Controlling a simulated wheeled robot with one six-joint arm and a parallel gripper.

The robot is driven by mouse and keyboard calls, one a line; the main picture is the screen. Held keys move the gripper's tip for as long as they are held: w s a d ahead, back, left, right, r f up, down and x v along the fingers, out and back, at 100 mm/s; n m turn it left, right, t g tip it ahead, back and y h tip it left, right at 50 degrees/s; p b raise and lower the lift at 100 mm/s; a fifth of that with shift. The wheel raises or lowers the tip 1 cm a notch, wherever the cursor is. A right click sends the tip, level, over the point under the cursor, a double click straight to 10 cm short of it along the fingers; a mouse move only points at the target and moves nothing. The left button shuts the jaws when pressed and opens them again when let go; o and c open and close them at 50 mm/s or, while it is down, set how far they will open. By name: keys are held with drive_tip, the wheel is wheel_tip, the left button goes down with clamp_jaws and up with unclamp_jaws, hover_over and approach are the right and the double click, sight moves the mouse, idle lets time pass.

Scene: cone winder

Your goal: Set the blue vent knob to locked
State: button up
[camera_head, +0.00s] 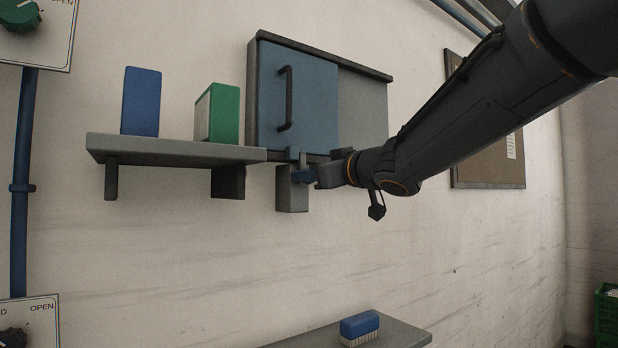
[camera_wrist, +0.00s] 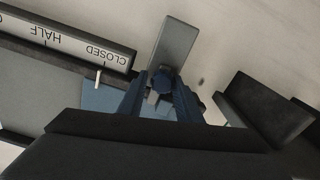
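The dark blue vent knob (camera_wrist: 161,82) sits in front of a grey plate (camera_wrist: 177,42) in the wrist view. My gripper (camera_wrist: 160,92) has its two dark blue fingers on either side of the knob; whether they press on it is unclear. In the head view my gripper (camera_head: 304,173) reaches from the right to the grey block (camera_head: 291,198) under the cabinet, and hides part of the knob area. The blue sliding door (camera_head: 308,95) covers the left part of the cabinet. A white mark (camera_wrist: 98,77) lies near the word CLOSED on a scale, seen upside down.
A grey shelf (camera_head: 180,150) left of the block bears a blue box (camera_head: 141,102) and a green box (camera_head: 219,115). A dark bracket (camera_wrist: 262,108) is close by in the wrist view. A blue brush (camera_head: 360,326) lies on a lower shelf. The wall between is clear.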

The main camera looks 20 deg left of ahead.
drive_tip(key=shift+o, duration=0.9)
drive_tip(key=shift+f, duration=0.1)
drive_tip(key=shift+s+d, duration=0.1)
drive_tip(key=b+v, duration=0.1)
drive_tip(key=v, duration=0.6)
drive_tip(key=shift+d, duration=0.2)
drive_tip(key=shift+s, duration=0.1)
